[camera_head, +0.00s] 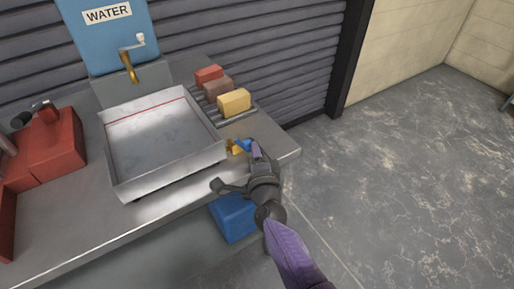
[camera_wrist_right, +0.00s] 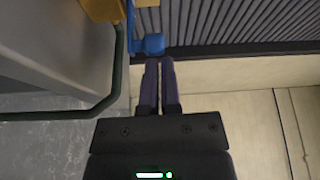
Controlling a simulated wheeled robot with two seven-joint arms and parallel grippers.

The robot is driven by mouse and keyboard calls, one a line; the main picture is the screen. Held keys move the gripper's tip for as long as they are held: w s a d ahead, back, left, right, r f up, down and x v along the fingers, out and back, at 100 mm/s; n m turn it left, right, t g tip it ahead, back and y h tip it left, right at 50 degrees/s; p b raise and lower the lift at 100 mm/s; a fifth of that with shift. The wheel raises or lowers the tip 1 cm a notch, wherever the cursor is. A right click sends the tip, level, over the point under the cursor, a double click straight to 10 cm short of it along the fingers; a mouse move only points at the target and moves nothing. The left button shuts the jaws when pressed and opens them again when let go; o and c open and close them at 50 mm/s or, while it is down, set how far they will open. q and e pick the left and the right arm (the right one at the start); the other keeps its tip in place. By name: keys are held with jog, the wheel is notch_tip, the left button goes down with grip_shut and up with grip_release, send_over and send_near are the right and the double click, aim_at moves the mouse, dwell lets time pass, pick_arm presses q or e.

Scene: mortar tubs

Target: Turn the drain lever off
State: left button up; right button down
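The drain lever (camera_head: 244,145) is blue and sits on a brass drain valve (camera_head: 233,147) at the right side of the metal tub (camera_head: 165,135). In the right wrist view the lever's blue end (camera_wrist_right: 154,44) is just ahead of the fingertips, and part of the yellow valve body (camera_wrist_right: 103,9) shows at the top. My right gripper (camera_head: 257,149) is beside the lever. Its purple fingers (camera_wrist_right: 160,64) are close together with only a thin gap and nothing visible between them. I cannot tell whether they touch the lever. My left gripper is not in view.
A blue water tank (camera_head: 108,35) with a brass tap (camera_head: 129,68) stands behind the tub. Several bricks (camera_head: 234,101) sit on a rack to the right. Red boxes (camera_head: 50,140) are at left. A blue container (camera_head: 232,216) is below the bench edge. Open floor lies right.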

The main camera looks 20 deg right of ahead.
jog(key=shift+w+a+r, duration=0.1)
jog(key=shift+r, duration=0.05)
jog(key=shift+s+a, duration=0.1)
jog(key=shift+s, duration=0.2)
jog(key=s+p, duration=0.2)
jog(key=s, duration=0.7)
jog(key=shift+s+a+f, duration=0.25)
